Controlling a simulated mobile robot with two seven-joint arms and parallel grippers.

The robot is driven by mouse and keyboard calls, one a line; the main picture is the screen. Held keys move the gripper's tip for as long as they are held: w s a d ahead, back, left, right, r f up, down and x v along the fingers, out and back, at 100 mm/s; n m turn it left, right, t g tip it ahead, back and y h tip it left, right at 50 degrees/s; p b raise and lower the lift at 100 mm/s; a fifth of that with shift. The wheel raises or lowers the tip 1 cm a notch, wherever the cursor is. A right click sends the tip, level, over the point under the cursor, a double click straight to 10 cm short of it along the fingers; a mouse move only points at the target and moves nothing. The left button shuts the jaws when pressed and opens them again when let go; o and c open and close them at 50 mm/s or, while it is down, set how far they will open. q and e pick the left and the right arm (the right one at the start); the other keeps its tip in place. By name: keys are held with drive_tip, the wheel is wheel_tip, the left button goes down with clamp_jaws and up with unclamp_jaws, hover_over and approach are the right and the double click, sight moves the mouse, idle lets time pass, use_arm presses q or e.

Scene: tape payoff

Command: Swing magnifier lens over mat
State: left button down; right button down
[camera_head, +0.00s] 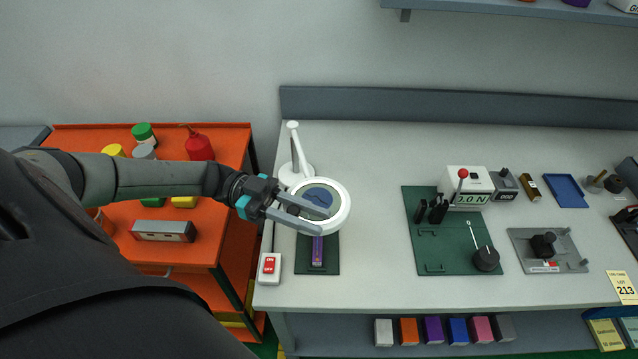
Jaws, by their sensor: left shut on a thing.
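The magnifier lens (342,213) has a round white rim and sits on an arm that rises from a white base at the back left of the bench. A white post (294,146) stands behind it. A purple strip-like thing (318,250) lies on the mat, partly under the lens. My right gripper is not in view.
A white box with a red switch (269,267) stands left of the mat. A larger green board (440,250) with a force display (470,190) lies to the right. An orange cart (200,250) with bottles stands left of the bench. Bench between mat and board is clear.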

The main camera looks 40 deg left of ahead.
use_arm(q)
drive_tip(key=shift+a, duration=0.1)
drive_tip(key=c, duration=1.1)
unclamp_jaws()
drive_tip(key=shift+o, duration=1.4)
drive_tip(key=shift+s+a, duration=0.15)
drive_tip(key=shift+s, duration=0.05)
drive_tip(key=shift+o, duration=0.7)
drive_tip(key=shift+w, duration=0.1)
drive_tip(key=shift+s+a+b, duration=0.5)
drive_tip(key=shift+a+b, duration=0.5)
drive_tip(key=shift+a, duration=1.45)
drive_tip(key=shift+s+a+b, duration=0.5)
drive_tip(key=shift+a+b, duration=0.45)
drive_tip(key=shift+a, duration=1.55)
drive_tip(key=shift+s+a+b, duration=0.5)
drive_tip(key=shift+a+b, duration=0.5)
drive_tip(key=shift+a, duration=1.45)
